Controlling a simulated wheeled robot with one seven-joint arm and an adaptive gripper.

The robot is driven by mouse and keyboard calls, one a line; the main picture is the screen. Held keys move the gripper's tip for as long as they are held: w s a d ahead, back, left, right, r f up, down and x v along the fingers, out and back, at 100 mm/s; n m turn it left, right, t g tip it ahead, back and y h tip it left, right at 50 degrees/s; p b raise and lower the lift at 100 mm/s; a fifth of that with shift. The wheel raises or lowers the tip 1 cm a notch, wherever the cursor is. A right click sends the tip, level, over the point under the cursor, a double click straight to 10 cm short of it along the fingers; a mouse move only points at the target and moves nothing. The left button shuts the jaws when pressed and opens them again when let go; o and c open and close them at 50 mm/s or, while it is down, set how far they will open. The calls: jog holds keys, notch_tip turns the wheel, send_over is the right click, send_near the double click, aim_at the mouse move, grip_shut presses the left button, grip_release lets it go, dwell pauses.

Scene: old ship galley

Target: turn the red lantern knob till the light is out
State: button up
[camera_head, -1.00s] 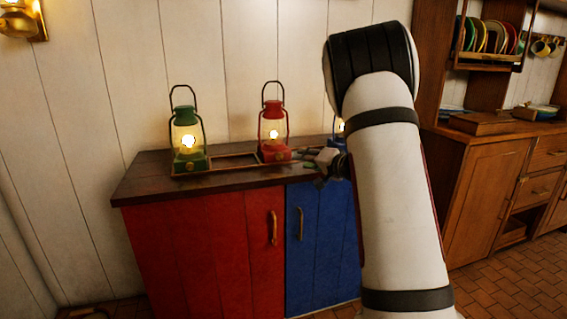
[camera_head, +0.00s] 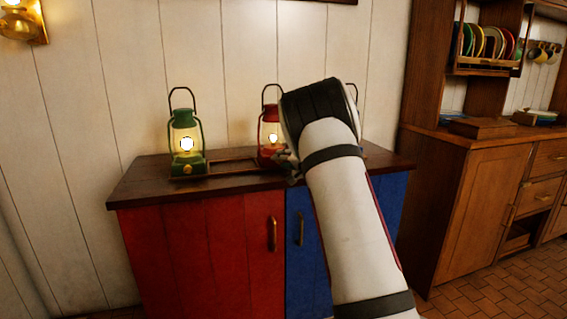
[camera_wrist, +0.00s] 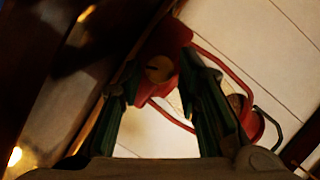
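The red lantern (camera_head: 266,137) stands on the dark wooden cabinet top, and its light glows. My arm covers its right side in the head view. In the wrist view its red base (camera_wrist: 170,38) carries a round brass knob (camera_wrist: 158,68). My gripper (camera_wrist: 160,80) is open, with its two dark green fingers on either side of the knob in that view. I cannot tell whether either finger touches the knob. In the head view my gripper (camera_head: 286,162) is small and dark, close to the lantern's lower right.
A lit green lantern (camera_head: 187,140) stands to the left on the cabinet top (camera_head: 140,182). Another lantern is mostly hidden behind my arm; only its wire handle (camera_head: 354,86) shows. A plank wall (camera_head: 225,60) is close behind. A wooden dresser (camera_head: 480,190) stands at right.

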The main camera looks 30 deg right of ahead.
grip_shut()
